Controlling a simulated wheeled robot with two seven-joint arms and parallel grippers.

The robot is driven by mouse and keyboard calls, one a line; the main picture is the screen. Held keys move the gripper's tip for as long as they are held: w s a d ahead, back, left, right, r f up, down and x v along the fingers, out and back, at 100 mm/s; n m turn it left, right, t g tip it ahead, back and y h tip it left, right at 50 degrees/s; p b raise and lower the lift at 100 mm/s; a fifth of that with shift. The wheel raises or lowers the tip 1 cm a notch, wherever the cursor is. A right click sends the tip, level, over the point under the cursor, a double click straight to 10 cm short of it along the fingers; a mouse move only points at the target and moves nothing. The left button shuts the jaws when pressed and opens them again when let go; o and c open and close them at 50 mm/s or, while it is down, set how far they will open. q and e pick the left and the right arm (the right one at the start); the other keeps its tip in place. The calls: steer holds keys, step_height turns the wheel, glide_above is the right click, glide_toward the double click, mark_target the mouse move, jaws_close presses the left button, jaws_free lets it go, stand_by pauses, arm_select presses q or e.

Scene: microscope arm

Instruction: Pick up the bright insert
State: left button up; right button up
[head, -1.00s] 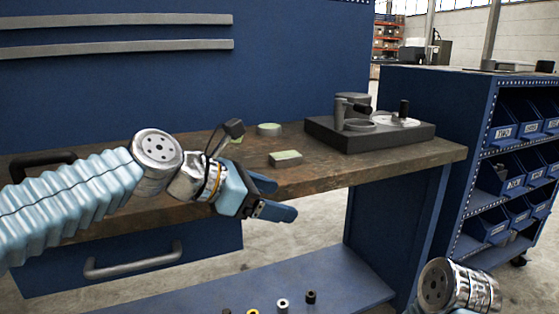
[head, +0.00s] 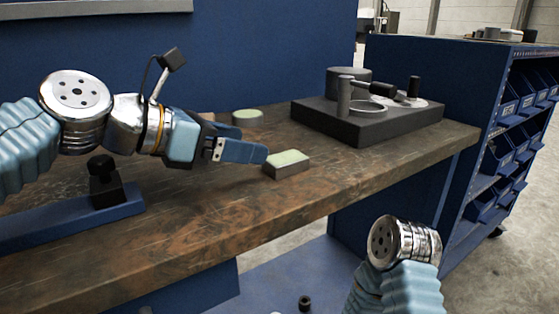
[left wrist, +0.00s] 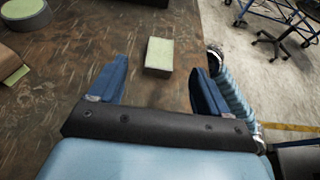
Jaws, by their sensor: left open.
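No piece is clearly marked as the bright insert. A rectangular block with a pale green top (head: 287,164) lies on the wooden bench, and it also shows in the left wrist view (left wrist: 159,55). My left gripper (head: 250,144) is open and empty just left of this block. In the left wrist view its two fingers (left wrist: 160,70) stand apart, with the block ahead between them and not held. On the lower shelf a small dark ring (head: 305,302) shows, and a light piece (head: 275,312) is cut by the bottom edge. My right gripper is out of view.
A dark fixture base (head: 370,125) with posts and rings sits at the bench's back right. A blue rail with a black knob (head: 105,185) is at left. The bench front is clear.

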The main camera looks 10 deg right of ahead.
mark_target(296, 155)
arm_select(q)
steer(key=x, duration=0.5)
steer(key=shift+d+f, duration=0.1)
steer(key=b+x, duration=0.1)
steer(key=x, duration=0.4)
steer(key=shift+f, duration=0.2)
steer(key=shift+r, duration=0.1)
jaws_close()
